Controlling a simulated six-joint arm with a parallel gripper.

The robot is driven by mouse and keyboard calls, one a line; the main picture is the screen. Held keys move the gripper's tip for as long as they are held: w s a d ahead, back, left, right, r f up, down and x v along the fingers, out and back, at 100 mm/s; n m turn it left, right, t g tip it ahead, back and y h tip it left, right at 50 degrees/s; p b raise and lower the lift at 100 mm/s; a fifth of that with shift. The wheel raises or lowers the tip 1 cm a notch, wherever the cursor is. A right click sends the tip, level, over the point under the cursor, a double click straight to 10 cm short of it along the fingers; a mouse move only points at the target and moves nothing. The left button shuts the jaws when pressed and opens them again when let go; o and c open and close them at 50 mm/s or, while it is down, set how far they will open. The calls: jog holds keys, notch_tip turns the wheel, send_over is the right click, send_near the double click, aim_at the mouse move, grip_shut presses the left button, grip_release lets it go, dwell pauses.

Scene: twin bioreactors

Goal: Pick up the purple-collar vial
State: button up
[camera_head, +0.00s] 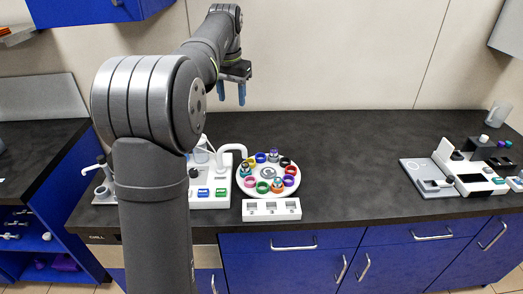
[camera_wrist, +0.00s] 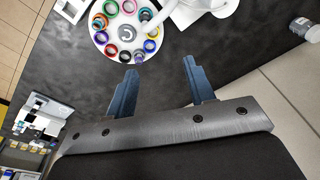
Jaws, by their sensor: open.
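A round white carousel (camera_head: 266,195) on the dark bench holds a ring of coloured collars. A small vial with a purplish top (camera_head: 273,155) stands upright at its back edge and looks like the purple-collar vial; its collar is too small to be certain. My gripper (camera_head: 231,93) is open and empty, raised above and behind the carousel, fingers pointing down. In the wrist view, my gripper's two blue fingers (camera_wrist: 163,82) are spread apart, with the carousel (camera_wrist: 150,20) beyond them at the top. I cannot clearly make out the purple collar on a vial there.
Other vials stand on the carousel, including one at its front (camera_head: 277,186). A white block with square openings (camera_head: 271,209) sits in front. A white device with coloured buttons (camera_head: 208,200) is to the left. The bench is clear to the right until several instruments (camera_head: 470,170).

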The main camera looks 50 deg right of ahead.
jog(key=s+d+f+m+g+y, duration=0.1)
jog(key=d+f, duration=0.3)
jog(key=d, duration=0.3)
jog(key=s+d+f+m, duration=0.2)
jog(key=d+f, duration=0.1)
jog(key=d, duration=0.4)
send_over(274, 148)
notch_tip(274, 148, down, 13)
jog(key=shift+w+a+r, duration=0.1)
jog(key=shift+w, duration=0.05)
jog(key=shift+f, duration=2.7)
jog(key=c, duration=1.1)
